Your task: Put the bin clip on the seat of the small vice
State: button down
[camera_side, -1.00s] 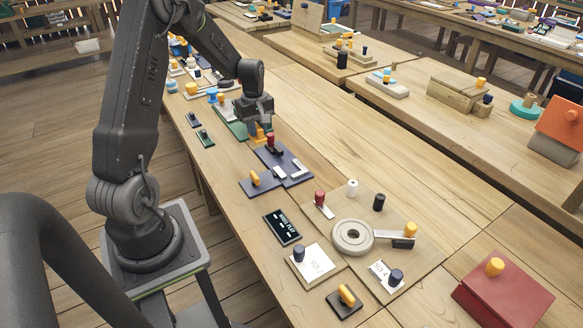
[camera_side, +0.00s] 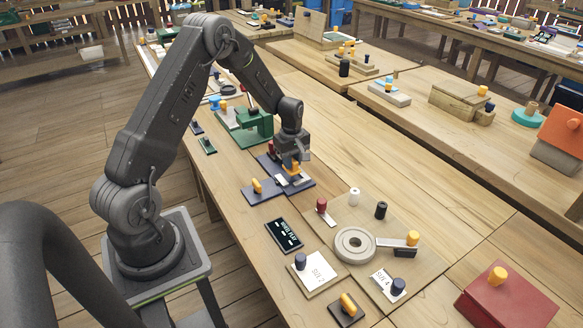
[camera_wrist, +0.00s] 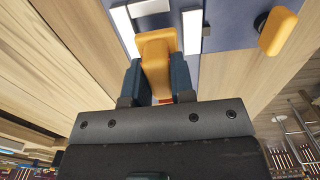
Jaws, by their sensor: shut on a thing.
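My gripper (camera_side: 291,172) is shut on an orange-yellow piece, which I take to be the bin clip (camera_wrist: 158,62); its dark fingers press on both sides of it in the wrist view. The clip is over a dark blue fixture (camera_side: 264,193) with white strips, likely the small vice. In the wrist view the fixture (camera_wrist: 228,28) has a white strip (camera_wrist: 192,30) to the right of the clip and another (camera_wrist: 124,30) to its left. The clip's underside is hidden, so I cannot tell whether it touches the seat.
An orange knob (camera_side: 257,185) stands on the fixture's near-left part. A green fixture (camera_side: 252,127) stands just behind my gripper. A dark label plate (camera_side: 284,235) and a round grey ring (camera_side: 355,244) lie nearer. Bare wood lies right of my gripper.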

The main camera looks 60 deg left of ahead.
jog(key=shift+f, duration=1.45)
jog(key=c, duration=1)
grip_release()
jog(key=shift+f, duration=0.1)
